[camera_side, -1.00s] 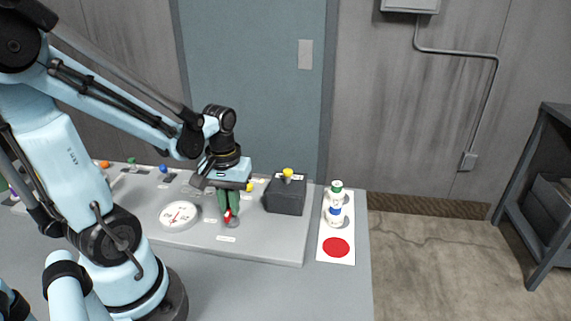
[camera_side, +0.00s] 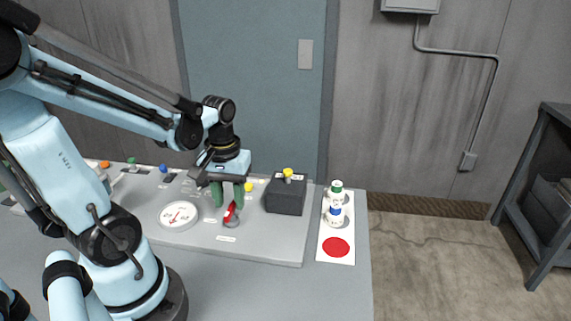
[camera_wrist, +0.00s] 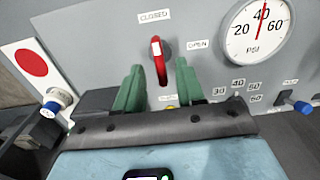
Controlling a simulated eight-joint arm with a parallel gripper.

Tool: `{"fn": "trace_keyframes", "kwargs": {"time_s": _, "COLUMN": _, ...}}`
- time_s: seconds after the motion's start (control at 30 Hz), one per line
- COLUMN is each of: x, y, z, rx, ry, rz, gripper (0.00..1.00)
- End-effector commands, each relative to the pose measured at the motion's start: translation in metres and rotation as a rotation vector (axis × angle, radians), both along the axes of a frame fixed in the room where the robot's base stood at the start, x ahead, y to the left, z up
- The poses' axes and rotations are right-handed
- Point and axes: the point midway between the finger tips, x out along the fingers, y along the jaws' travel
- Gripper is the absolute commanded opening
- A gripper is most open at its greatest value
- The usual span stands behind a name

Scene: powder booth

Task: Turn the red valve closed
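The red valve (camera_side: 231,212) is a lever handle on a grey base on the panel. In the wrist view the red handle (camera_wrist: 160,64) runs nearly straight up the picture, its pale-marked upper end towards the CLOSED label (camera_wrist: 153,16). The OPEN label (camera_wrist: 198,44) is to its right. My gripper (camera_side: 228,200) is over the valve with its two green fingers apart. In the wrist view my gripper (camera_wrist: 159,82) is open, one finger on each side of the handle, with visible gaps. Nothing is held.
A pressure gauge (camera_side: 179,215) is left of the valve, its red needle near 40. A dark box (camera_side: 286,194) with a yellow knob (camera_side: 288,172) stands close on the right.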

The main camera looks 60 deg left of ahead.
Motion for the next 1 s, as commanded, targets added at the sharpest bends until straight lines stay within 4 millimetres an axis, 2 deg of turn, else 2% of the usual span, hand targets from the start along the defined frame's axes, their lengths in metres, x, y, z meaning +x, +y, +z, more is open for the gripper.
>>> {"fn": "trace_keyframes", "kwargs": {"time_s": 0.7, "x": 0.0, "y": 0.0, "z": 0.09, "rx": 0.001, "ry": -0.001, "rz": 0.001, "gripper": 0.38}}
{"fn": "trace_keyframes", "kwargs": {"time_s": 1.0, "x": 0.0, "y": 0.0, "z": 0.104, "rx": 0.0, "ry": -0.001, "rz": 0.001, "gripper": 0.38}}
